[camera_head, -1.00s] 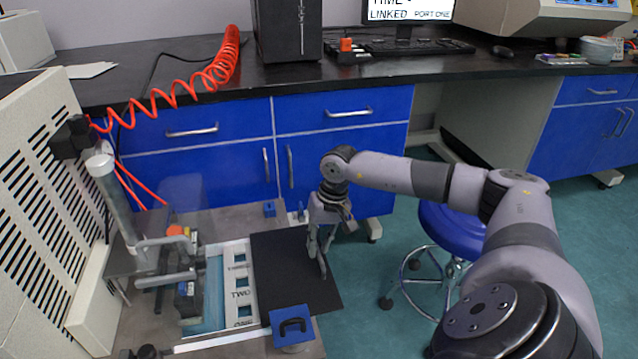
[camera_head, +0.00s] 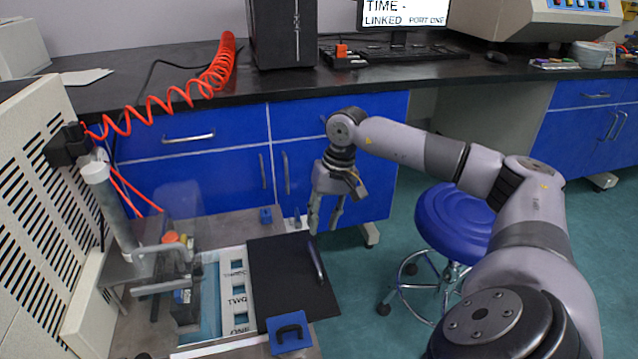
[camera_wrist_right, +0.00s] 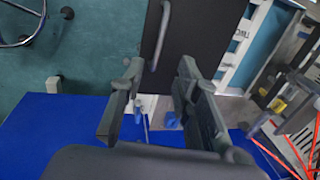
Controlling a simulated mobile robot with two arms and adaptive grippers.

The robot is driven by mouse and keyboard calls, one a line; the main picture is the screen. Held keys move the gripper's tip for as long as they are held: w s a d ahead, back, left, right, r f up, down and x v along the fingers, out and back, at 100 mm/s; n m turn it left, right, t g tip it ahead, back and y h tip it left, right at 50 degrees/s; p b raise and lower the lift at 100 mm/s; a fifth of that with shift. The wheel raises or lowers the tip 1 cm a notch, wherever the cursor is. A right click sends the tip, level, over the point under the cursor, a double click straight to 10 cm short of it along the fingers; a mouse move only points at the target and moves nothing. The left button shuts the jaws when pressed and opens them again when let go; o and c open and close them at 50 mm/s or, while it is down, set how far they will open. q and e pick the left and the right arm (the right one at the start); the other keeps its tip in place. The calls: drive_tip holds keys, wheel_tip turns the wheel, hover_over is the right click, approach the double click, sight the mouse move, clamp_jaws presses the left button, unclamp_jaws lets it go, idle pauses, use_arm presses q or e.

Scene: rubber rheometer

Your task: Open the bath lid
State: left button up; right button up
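The bath lid (camera_head: 280,278) is a flat black plate with an upright bar handle (camera_head: 316,258) near its right edge. It lies to the right of the white port strip (camera_head: 236,290) labelled ONE, TWO and THREE, whose square openings are uncovered. My right gripper (camera_head: 324,222) is open and empty, above and behind the handle, apart from it. In the right wrist view the lid (camera_wrist_right: 195,35) and its handle (camera_wrist_right: 161,35) show beyond the two spread fingers. My left gripper is not in view.
A blue block with a black handle (camera_head: 288,331) stands at the lid's front edge. A clear-shielded device (camera_head: 180,240) and a vented cream cabinet (camera_head: 35,200) stand left of the bath. A blue stool (camera_head: 455,222) is on the floor at right; blue cupboards (camera_head: 190,165) are behind.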

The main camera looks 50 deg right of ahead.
drive_tip(key=shift+s+d+r, duration=0.1)
drive_tip(key=shift+d+r, duration=0.05)
drive_tip(key=shift+r, duration=0.5)
drive_tip(key=shift+s+d+r, duration=0.1)
drive_tip(key=shift+r, duration=0.5)
